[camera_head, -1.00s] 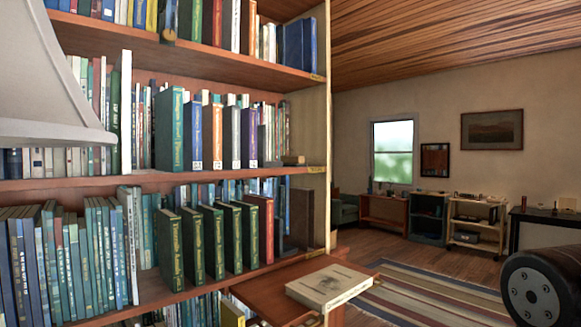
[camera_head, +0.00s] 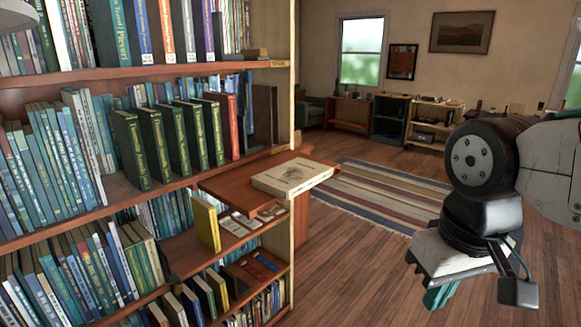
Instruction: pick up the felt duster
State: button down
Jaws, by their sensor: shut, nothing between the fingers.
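My gripper (camera_head: 438,298) hangs at the lower right of the head view, with teal fingers pointing down. It looks shut and holds nothing. It is in front of open floor, apart from the shelves. I cannot pick out the felt duster for certain. A small brown block (camera_head: 256,53) lies at the right end of the upper shelf, beside the books, and may be the duster. It is too small to tell. My gripper is well to the right of this block and lower in the picture.
A bookcase (camera_head: 283,115) full of books fills the left. A pull-out board (camera_head: 225,187) juts out from it, with a thick pale book (camera_head: 292,178) on top. A striped rug (camera_head: 375,195) and wooden floor lie to the right. Low shelves stand along the far wall.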

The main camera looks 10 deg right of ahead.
aim_at(257, 54)
jog(key=z, duration=0.55)
jog(key=i, duration=1)
